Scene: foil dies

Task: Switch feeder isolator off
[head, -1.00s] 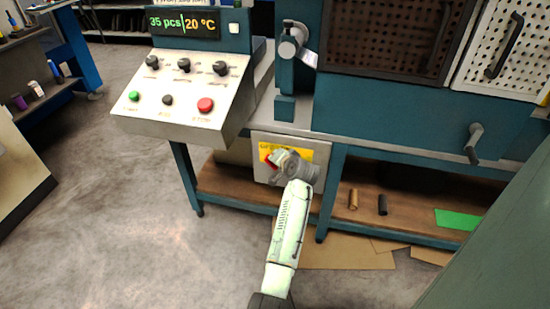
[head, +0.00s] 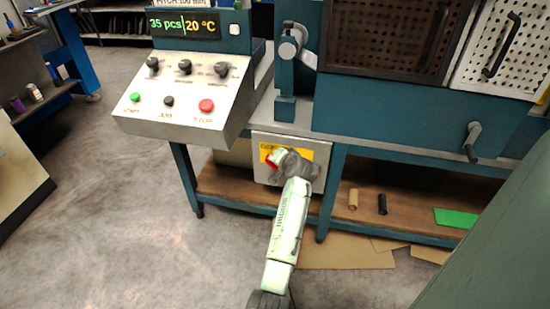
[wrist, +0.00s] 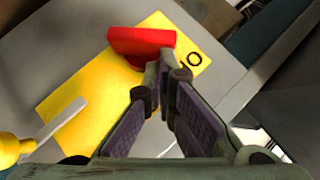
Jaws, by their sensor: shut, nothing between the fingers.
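The feeder isolator is a grey box (head: 318,153) under the machine's bench, with a yellow plate (head: 266,148) on its front. The plate (wrist: 85,95) fills much of the wrist view, with a black "O" mark at its right end. A red handle (wrist: 142,42) stands out from the plate; in the head view it shows as a small red patch (head: 271,160) beside my gripper. My gripper (wrist: 160,74) is shut and empty, its fingertips right at the handle's lower right edge. I cannot tell whether they touch it. My gripper (head: 279,160) hides part of the box front in the head view.
A sloped control panel (head: 185,95) with knobs and buttons overhangs up and left of the box. A teal table leg (head: 331,195) stands right of it. A lower wooden shelf (head: 400,210) holds two small cylinders. A yellow part with a grey bar (wrist: 62,120) sits left in the wrist view.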

